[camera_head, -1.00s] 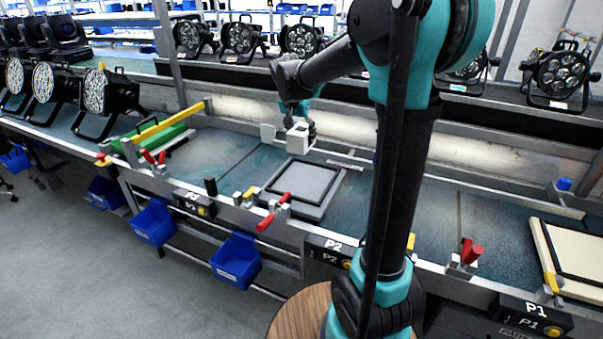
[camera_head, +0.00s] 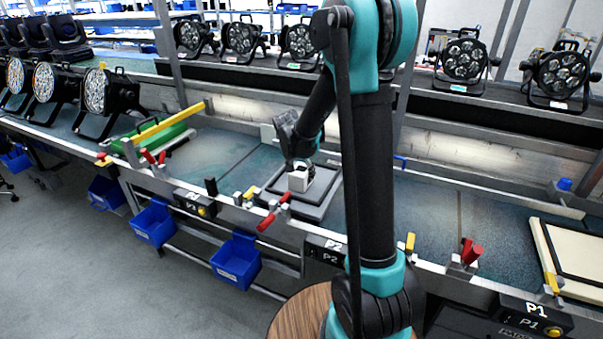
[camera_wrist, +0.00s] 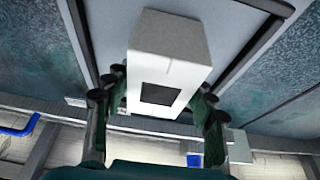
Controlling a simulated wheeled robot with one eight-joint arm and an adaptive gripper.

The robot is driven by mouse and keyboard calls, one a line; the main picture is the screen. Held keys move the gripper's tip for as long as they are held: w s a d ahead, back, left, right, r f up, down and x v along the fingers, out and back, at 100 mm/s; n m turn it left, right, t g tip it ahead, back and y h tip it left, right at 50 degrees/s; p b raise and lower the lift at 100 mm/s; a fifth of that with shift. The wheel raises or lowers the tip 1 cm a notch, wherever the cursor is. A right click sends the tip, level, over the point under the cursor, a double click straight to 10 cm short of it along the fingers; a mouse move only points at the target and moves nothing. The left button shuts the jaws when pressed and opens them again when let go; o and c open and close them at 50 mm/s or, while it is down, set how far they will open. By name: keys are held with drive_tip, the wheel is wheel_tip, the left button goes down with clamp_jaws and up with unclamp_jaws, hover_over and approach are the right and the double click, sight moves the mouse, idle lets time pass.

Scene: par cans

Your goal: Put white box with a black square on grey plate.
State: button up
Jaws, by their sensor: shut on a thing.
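The white box (camera_head: 298,180) is in my gripper (camera_head: 300,168), over the grey plate (camera_head: 318,195) on the bench in the head view. In the wrist view the white box (camera_wrist: 165,65) shows a black square on the face towards the camera. My gripper's fingers (camera_wrist: 158,110) stand on both sides of the box and are shut on it. The grey plate (camera_wrist: 225,25) with its dark rim lies behind the box in the wrist view. I cannot tell whether the box touches the plate.
Red-handled clamps (camera_head: 272,213) stand along the front rail by the plate. A green case (camera_head: 150,135) with a yellow bar is to the left. A cream panel (camera_head: 575,255) lies at the right. Blue bins (camera_head: 237,258) hang below the bench front. Stage lights line the back.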

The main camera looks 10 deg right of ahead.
drive_tip(key=shift+f, duration=0.1)
drive_tip(key=o, duration=1.4)
drive_tip(key=shift+o, duration=0.2)
drive_tip(key=v, duration=1.2)
drive_tip(key=shift+s, duration=0.15)
drive_tip(key=s+d+f+n, duration=0.2)
drive_tip(key=s+f, duration=0.1)
drive_tip(key=s, duration=0.5)
drive_tip(key=s+d+f+n+y, duration=0.1)
drive_tip(key=s+f, duration=0.3)
drive_tip(key=s, duration=0.4)
drive_tip(key=s+d+f+n+y, duration=0.1)
drive_tip(key=s+d+f+n, duration=0.2)
drive_tip(key=s, duration=0.6)
drive_tip(key=shift+d+f+n+t, duration=0.3)
drive_tip(key=shift+d+f+n, duration=0.15)
drive_tip(key=shift+f, duration=0.3)
